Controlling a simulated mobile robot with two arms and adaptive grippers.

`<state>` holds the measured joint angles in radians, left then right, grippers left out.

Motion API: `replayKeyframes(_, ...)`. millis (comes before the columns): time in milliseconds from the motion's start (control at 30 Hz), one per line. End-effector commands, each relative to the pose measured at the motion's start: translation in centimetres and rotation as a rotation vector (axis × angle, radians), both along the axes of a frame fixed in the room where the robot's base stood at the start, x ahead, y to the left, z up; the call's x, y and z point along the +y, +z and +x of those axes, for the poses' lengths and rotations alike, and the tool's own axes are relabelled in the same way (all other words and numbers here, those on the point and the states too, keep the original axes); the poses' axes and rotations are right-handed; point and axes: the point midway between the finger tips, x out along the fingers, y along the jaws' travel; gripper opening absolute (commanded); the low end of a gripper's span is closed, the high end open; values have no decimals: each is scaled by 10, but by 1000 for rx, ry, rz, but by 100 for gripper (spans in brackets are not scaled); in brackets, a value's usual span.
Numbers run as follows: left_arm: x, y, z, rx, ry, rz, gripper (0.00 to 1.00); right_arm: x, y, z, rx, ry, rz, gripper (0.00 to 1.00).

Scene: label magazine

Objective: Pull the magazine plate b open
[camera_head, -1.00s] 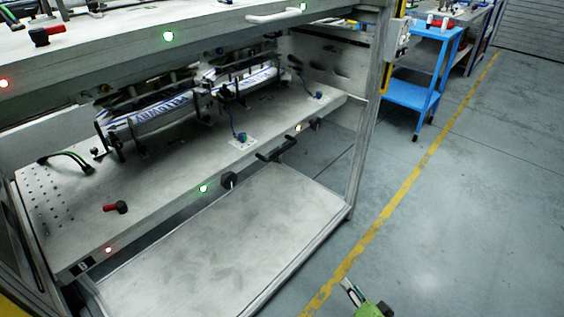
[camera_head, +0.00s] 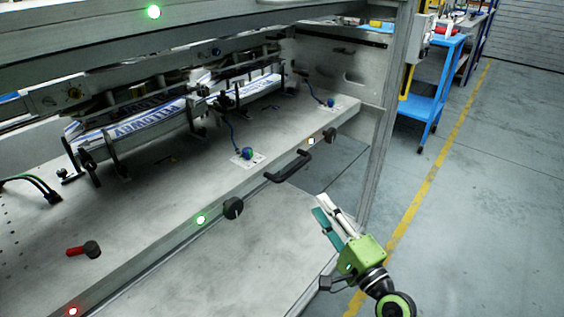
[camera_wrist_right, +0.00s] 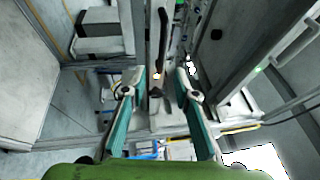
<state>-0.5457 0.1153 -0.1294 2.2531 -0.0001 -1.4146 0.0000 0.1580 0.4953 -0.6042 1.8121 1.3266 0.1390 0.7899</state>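A grey magazine plate (camera_head: 190,192) carries the label rolls and has a black handle (camera_head: 288,167) on its front edge. No letter shows to tell which plate is b. The handle also shows upright in the right wrist view (camera_wrist_right: 160,45), ahead of and between the fingers. My green right gripper (camera_head: 322,207) is below and right of the handle in the head view, apart from it. In the right wrist view its teal-padded fingers (camera_wrist_right: 160,85) are spread with nothing held. My left gripper is not in view.
Dark round knobs (camera_head: 233,208) and small lights sit along the plate's front edge. A bare lower panel (camera_head: 235,255) lies beneath. A frame post (camera_head: 377,150) stands right of the handle. Open floor (camera_head: 500,200) and a blue cart (camera_head: 425,100) are to the right.

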Motion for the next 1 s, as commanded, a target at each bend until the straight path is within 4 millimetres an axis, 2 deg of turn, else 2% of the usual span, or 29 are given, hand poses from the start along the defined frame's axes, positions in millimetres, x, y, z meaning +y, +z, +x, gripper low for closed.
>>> replayKeyframes(133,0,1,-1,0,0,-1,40,3,4,2,0,6,14,28)
replayKeyframes(233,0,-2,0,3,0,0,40,8,6,10,-1,5,15,28)
replayKeyframes(500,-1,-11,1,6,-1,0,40,36,16,56,-3,5,14,28)
replayKeyframes(800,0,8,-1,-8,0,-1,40,63,22,102,-1,5,10,28)
replayKeyframes(1000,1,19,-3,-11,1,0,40,71,25,114,0,5,11,28)
